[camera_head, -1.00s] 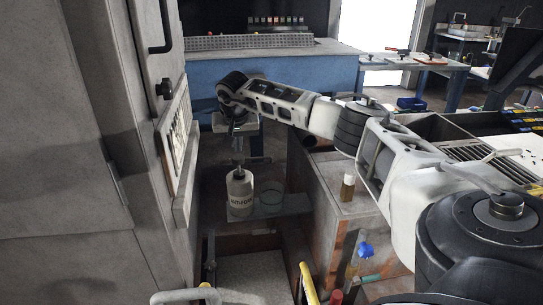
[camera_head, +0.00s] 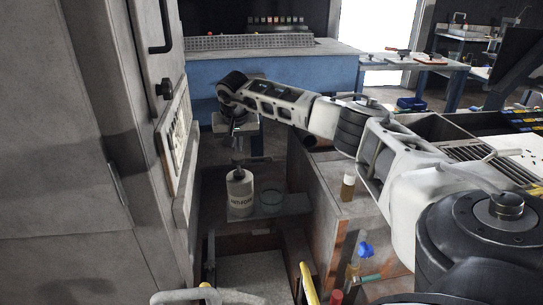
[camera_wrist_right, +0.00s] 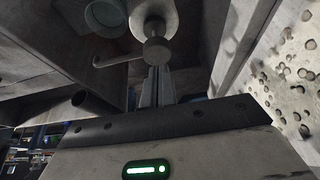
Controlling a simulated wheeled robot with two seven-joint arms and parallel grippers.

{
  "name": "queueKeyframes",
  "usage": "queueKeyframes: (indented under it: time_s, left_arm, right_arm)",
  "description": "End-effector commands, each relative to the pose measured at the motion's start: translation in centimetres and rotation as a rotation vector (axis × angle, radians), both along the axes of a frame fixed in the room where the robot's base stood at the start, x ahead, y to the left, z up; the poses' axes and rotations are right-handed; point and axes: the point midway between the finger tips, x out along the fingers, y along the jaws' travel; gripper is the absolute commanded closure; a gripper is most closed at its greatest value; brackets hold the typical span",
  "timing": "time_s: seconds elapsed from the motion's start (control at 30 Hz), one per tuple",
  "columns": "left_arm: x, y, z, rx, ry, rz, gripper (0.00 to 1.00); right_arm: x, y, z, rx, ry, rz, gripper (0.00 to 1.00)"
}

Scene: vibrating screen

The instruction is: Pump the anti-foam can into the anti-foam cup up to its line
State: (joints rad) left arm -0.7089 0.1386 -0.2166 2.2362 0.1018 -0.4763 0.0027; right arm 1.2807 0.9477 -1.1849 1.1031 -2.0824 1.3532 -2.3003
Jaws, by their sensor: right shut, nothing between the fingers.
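My right gripper (camera_head: 238,158) points down directly above the can. Its fingers (camera_wrist_right: 155,72) are shut and empty, with the tips at the pump head; whether they touch is unclear. My left gripper is out of view.
A tall grey cabinet (camera_head: 70,130) closes in the left side. Yellow-ended rails (camera_head: 308,282) are in front. A blue bench (camera_head: 300,78) is behind.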

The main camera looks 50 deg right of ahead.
Motion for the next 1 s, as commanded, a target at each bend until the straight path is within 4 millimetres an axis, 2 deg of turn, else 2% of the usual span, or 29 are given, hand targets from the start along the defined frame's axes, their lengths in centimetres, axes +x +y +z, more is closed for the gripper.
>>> queueKeyframes:
  time_s: [1.0]
  left_arm:
    - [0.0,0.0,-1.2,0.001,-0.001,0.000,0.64]
  right_arm:
    - [0.0,0.0,-3.6,0.000,0.001,0.000,1.00]
